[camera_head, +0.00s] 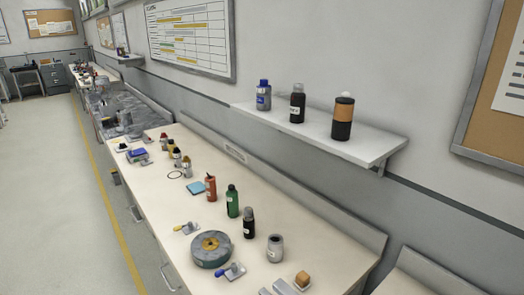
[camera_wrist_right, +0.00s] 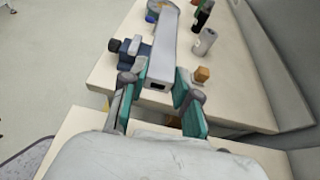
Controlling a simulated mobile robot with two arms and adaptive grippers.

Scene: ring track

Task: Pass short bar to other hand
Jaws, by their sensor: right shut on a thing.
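My right gripper (camera_wrist_right: 160,78) shows in the right wrist view, with teal-and-grey fingers on both sides of a grey bar. It is shut on this short bar (camera_wrist_right: 163,45), whose near end sits between the fingers and whose length points away over the white bench. Whether the bar touches the bench is hard to tell. Neither gripper shows in the head view, and my left gripper is in no view. Small grey pieces (camera_head: 283,287) are cut off by the bottom edge of the head view; I cannot tell what they are.
The long white bench (camera_head: 310,245) holds a round grey-green reel (camera_head: 211,249), a blue-handled tool (camera_head: 232,271), an orange-brown block (camera_head: 302,279), a grey jar (camera_head: 275,248) and several bottles. A wall shelf (camera_head: 350,147) with three bottles is above. Open floor (camera_head: 50,200) lies to the left.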

